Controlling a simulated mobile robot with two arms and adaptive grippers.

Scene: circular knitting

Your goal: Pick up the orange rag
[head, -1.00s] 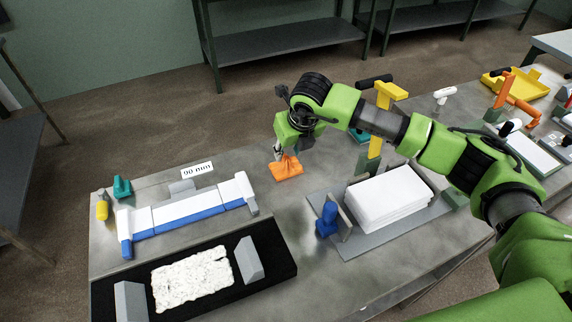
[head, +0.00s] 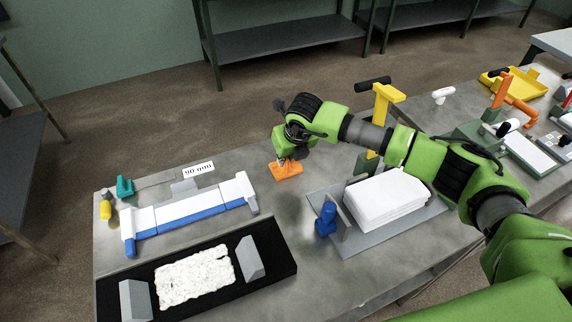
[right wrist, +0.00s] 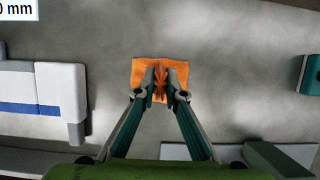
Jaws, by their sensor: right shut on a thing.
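The orange rag (head: 287,171) lies on the grey table near its back edge, right of the white and blue rack. My right gripper (head: 286,158) points down at it from above. In the right wrist view the fingers (right wrist: 160,88) are closed on a bunched fold in the middle of the rag (right wrist: 178,72), and its edges spread around them on the table. In the head view the arm partly covers the fingertips. My left gripper is not in view.
The white and blue rack (head: 190,216) and "90 mm" sign (head: 198,169) are left. A blue-handled tool (head: 326,219) and white stack (head: 388,198) on a grey plate (head: 345,247) are right. A black mat (head: 280,258) lies in front. Bare table surrounds the rag.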

